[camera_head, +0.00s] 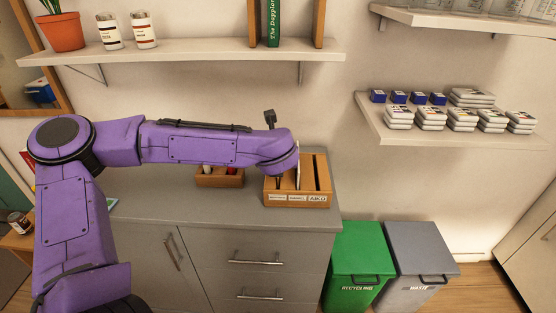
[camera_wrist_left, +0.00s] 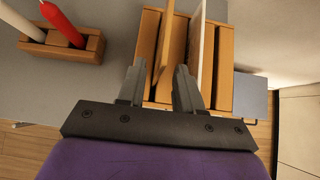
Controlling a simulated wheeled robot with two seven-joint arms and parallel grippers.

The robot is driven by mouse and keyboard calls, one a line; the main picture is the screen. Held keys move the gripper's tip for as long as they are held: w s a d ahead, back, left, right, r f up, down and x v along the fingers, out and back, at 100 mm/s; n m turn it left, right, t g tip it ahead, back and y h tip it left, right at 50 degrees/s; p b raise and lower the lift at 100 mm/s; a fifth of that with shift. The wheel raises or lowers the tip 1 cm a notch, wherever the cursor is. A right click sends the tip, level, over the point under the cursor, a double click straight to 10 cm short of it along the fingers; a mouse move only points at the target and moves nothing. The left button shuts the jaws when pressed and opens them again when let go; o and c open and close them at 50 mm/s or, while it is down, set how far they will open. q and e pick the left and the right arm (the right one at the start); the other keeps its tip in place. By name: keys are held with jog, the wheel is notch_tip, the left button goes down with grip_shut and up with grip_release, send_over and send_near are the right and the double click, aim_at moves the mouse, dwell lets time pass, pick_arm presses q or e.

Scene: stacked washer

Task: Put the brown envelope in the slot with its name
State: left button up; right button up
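A thin tan-brown sheet, apparently the brown envelope (camera_wrist_left: 171,42), stands edge-on and slightly tilted in the left part of the holder, between the fingers, with gaps visible. A white envelope (camera_wrist_left: 206,45) stands in a slot to its right. In the head view my purple arm hides most of the gripper and the brown envelope. My right gripper is not seen.
A small wooden box (camera_wrist_left: 62,40) with a red and a white candle-like stick is left of the holder. A wall shelf (camera_head: 190,50) hangs above. Green (camera_head: 355,262) and grey (camera_head: 420,262) bins stand right of the counter (camera_head: 150,205).

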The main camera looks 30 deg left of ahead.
pick_arm(q)
jog(key=b+v, duration=0.1)
jog(key=v, duration=0.9)
jog(key=shift+s+r+b, duration=0.15)
jog(key=shift+s+b, duration=0.1)
jog(key=shift+b, duration=0.05)
